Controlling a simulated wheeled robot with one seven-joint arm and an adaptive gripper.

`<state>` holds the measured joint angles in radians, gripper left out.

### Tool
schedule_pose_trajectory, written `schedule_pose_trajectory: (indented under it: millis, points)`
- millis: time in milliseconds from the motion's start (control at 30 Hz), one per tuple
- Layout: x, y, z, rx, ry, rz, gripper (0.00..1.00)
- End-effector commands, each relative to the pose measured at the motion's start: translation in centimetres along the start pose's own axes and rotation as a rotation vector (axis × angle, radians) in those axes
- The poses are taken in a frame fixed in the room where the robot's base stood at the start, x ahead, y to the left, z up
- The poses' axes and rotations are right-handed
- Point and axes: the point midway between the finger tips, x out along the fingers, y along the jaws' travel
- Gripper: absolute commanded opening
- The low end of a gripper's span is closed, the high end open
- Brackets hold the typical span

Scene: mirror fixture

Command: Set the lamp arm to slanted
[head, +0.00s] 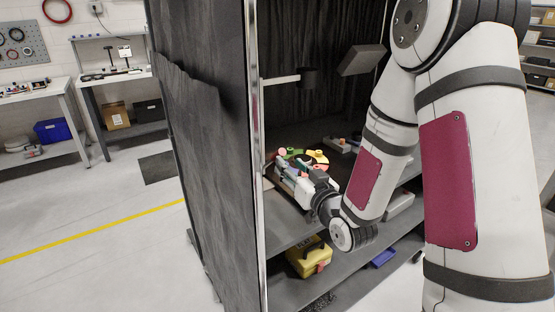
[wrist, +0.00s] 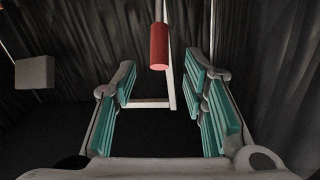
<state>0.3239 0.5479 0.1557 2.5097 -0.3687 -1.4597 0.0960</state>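My gripper (wrist: 161,82) is open in the wrist view, its teal-padded fingers spread left and right with nothing held. A red cylinder (wrist: 159,47) stands upright ahead, between the fingertips in the picture and apart from both. It appears to be the grip of the lamp arm; thin pale bars (wrist: 150,103) show behind and below it. How they join, and the arm's exact tilt, I cannot tell. In the head view my gripper (head: 281,168) is low inside the dark cabinet, beside brightly coloured parts. The lamp arm cannot be made out clearly there.
Dark curtain walls (head: 207,150) and a chrome post (head: 256,150) bound the cabinet on the left. A yellow case (head: 309,258) sits on the lower shelf.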

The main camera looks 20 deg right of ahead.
Motion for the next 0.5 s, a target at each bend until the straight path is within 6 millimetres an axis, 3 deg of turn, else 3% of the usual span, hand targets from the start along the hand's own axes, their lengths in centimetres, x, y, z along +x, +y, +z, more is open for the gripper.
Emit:
schedule_pose_trajectory:
  millis: [500]
  points:
    - [2.1,0.2,0.2,-0.002,0.003,0.0,0.4]
